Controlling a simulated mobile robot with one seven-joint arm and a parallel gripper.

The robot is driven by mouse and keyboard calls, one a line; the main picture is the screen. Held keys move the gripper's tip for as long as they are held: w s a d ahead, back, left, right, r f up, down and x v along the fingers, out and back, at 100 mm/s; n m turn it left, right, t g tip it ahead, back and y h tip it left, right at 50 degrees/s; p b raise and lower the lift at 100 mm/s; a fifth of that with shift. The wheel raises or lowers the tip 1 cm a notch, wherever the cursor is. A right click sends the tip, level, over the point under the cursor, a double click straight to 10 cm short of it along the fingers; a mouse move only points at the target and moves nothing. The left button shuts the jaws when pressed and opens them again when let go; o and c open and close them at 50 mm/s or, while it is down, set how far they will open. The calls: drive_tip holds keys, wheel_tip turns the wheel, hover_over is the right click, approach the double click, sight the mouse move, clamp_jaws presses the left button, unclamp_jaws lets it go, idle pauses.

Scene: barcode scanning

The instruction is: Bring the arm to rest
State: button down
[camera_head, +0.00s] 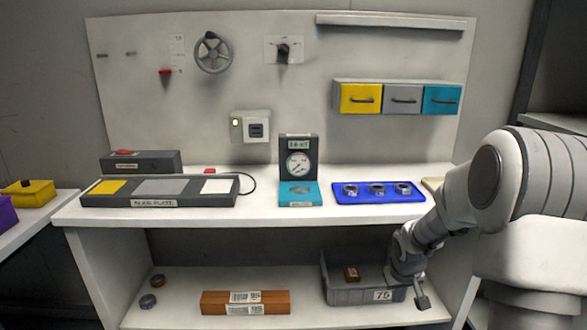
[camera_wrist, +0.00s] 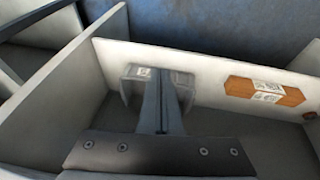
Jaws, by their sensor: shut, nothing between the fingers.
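My gripper (camera_head: 421,300) hangs at the lower right, in front of the right end of the grey bin labelled 75 (camera_head: 365,292). The arm reaches in from the right edge of the head view. In the wrist view my gripper (camera_wrist: 160,92) has its two fingers together with nothing between them. Part of the grey bin (camera_wrist: 131,84) shows on both sides of the fingers there. A small brown block (camera_head: 352,274) lies inside the bin. Whether the gripper touches the bin cannot be told.
An orange-brown box with barcode labels (camera_head: 245,302) lies on the lower shelf (camera_head: 190,314), left of the bin. Two small rings lie at that shelf's left end. The upper worktop (camera_head: 260,213) carries a gauge (camera_head: 299,164) and a blue tray (camera_head: 379,199) with three metal parts.

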drive_tip(key=s+a+r, duration=0.3)
drive_tip(key=s+r, duration=0.2)
drive_tip(key=r, duration=0.3)
drive_tip(key=s+a+r, duration=0.2)
drive_tip(key=s+r, duration=0.4)
drive_tip(key=r, duration=0.2)
drive_tip(key=s+a+r+t+y, duration=0.1)
drive_tip(key=s+a+r, duration=0.2)
drive_tip(key=s, duration=0.5)
drive_tip(key=s+a+r+t, duration=0.1)
drive_tip(key=s+a+r, duration=0.2)
drive_tip(key=s, duration=0.5)
wheel_tip(320, 180, up, 20)
drive_tip(key=p, duration=2)
drive_tip(key=shift+s+a+m, duration=0.3)
drive_tip(key=shift+s, duration=0.05)
drive_tip(key=shift+a+f, duration=0.1)
drive_tip(key=shift+f, duration=0.05)
